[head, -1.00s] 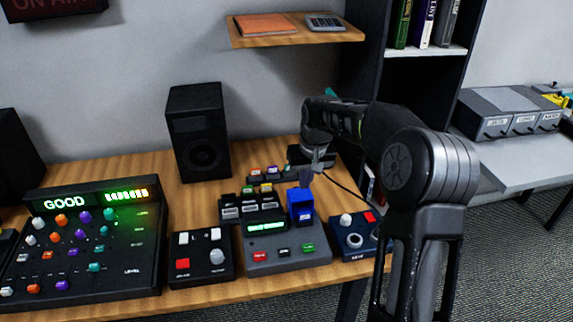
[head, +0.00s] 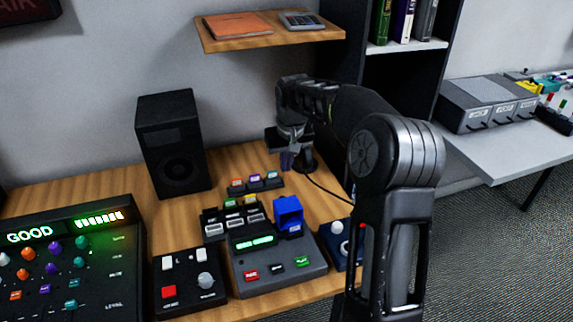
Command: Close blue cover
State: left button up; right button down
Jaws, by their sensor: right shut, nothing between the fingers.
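The blue cover (head: 288,212) stands at the back right of the grey console (head: 272,268), which has a green lit display. The cover looks raised, like a small upright blue box with a darker hollow side; its exact angle is hard to tell. My right gripper (head: 287,161) is shut and empty, pointing down, above and behind the blue cover with a clear gap between them. My right arm comes in from the right. My left gripper is out of view.
Black slotted holders (head: 235,216) and a row of coloured plugs (head: 256,182) sit behind the console. A black switch box (head: 189,282) is left of it, a dark blue box (head: 337,243) right. A speaker (head: 173,146) stands at the back left.

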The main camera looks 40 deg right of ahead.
aim_at(287, 211)
jog(key=a+x, duration=0.1)
jog(key=x, duration=0.7)
jog(key=s, duration=0.1)
jog(key=s+p, duration=0.1)
jog(key=s, duration=0.1)
jog(key=shift+s+a+r+p, duration=0.15)
jog(key=shift+s+a+p, duration=0.05)
jog(key=shift+s+p, duration=0.15)
